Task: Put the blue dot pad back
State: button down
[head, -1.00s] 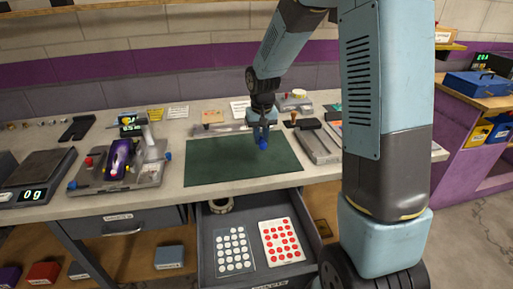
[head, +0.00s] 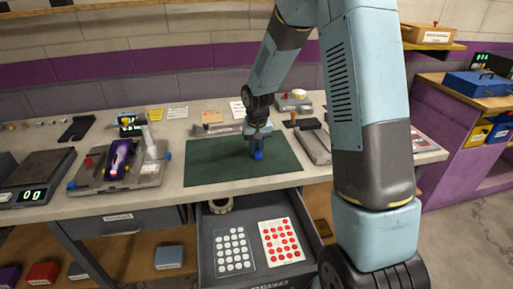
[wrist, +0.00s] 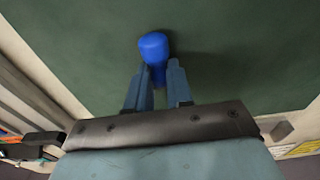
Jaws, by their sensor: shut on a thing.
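A blue piece (head: 258,155) with a rounded head is gripped in my gripper (head: 258,145), low over the green mat (head: 215,170) on the bench. In the wrist view the blue piece (wrist: 154,47) sticks out beyond the fingertips (wrist: 158,75), which are shut on its narrower part. I cannot tell whether it touches the mat, or whether it is the blue dot pad. The open drawer (head: 205,250) below the mat holds a sheet of white dots (head: 234,250) and a sheet of red dots (head: 282,242). No sheet of blue dots is in view.
A roll of tape (head: 221,205) lies at the drawer's back. A purple car (head: 119,158) sits on a grey fixture at left, beside a scale (head: 35,185). A grey metal track (head: 316,147) lies right of the mat. The mat is otherwise clear.

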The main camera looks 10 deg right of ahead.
aim_at(257, 151)
jog(key=c, duration=1)
grip_release()
jog(key=s+d+r+t, duration=0.1)
jog(key=s+r, duration=0.3)
jog(key=r, duration=0.6)
jog(key=s+d+r, duration=0.1)
jog(key=s+r, duration=0.2)
jog(key=r, duration=0.6)
jog(key=s+d+r+t, duration=0.1)
jog(key=s+d+r, duration=0.1)
jog(key=s, duration=0.5)
jog(key=s+d+r+t, duration=0.1)
jog(key=s+r, duration=0.3)
jog(key=s, duration=0.4)
jog(key=s+d+r+t, duration=0.1)
jog(key=s+d+r, duration=0.1)
jog(key=s, duration=0.6)
jog(key=shift+s+d+r+t, duration=0.2)
jog(key=shift+d+r+t, duration=0.1)
jog(key=shift+r, duration=0.15)
jog(key=shift+s, duration=0.35)
jog(key=shift+c, duration=0.4)
